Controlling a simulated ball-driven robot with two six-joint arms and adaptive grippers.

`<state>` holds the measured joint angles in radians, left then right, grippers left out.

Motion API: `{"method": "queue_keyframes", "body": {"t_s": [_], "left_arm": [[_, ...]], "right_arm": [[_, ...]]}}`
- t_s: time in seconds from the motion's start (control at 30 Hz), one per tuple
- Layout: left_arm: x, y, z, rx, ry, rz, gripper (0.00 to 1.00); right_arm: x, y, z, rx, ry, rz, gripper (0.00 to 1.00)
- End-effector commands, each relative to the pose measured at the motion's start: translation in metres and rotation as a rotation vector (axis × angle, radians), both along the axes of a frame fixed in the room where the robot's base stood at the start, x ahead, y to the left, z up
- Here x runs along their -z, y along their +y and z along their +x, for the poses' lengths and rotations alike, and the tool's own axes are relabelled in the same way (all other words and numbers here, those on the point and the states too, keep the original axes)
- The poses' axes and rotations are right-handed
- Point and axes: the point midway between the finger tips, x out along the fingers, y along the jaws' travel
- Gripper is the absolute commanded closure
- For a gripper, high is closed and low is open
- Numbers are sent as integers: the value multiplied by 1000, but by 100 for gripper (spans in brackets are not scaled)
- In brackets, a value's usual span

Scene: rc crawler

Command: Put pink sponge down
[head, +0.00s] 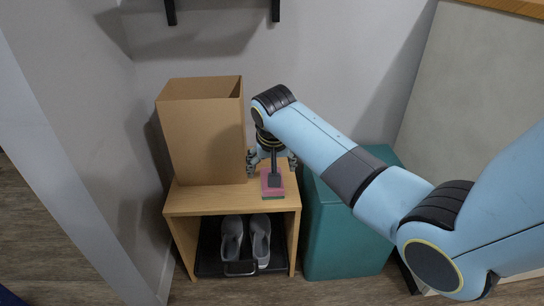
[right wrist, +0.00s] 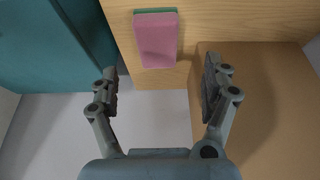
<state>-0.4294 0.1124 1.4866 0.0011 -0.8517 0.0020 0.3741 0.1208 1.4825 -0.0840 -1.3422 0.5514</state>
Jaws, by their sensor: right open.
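The pink sponge (head: 266,184), with a green layer on one side, lies on the top of a small wooden shelf (head: 205,201), near its front right part. In the right wrist view the sponge (right wrist: 157,42) lies on the wood beyond my fingertips, apart from both fingers. My right gripper (head: 271,165) is over the shelf top, behind and around the sponge's back end in the head view. In the right wrist view my right gripper (right wrist: 160,88) is wide open with nothing between its fingers. My left gripper is not in view.
A tall open cardboard box (head: 205,135) stands on the shelf's left part. Grey shoes (head: 232,238) sit on a dark tray in the shelf below. A teal cabinet (head: 335,235) stands close on the right. The wall is right behind.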

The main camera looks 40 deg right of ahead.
Motion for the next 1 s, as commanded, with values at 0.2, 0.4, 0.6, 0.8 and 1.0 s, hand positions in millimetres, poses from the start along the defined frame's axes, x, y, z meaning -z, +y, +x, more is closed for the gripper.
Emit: {"method": "queue_keyframes", "body": {"t_s": [0.2, 0.4, 0.6, 0.8, 1.0], "left_arm": [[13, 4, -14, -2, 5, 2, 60], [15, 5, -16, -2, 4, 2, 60], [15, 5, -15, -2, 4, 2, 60], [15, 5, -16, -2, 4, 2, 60], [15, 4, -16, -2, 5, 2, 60]], "right_arm": [[-11, 3, -4, 0, 1, 0, 18], [-6, 3, -9, -5, 9, -1, 18], [81, 8, -96, -143, 122, -15, 18], [185, 16, -268, -381, 275, -17, 18], [223, 21, -400, -541, 367, -4, 18]]}}
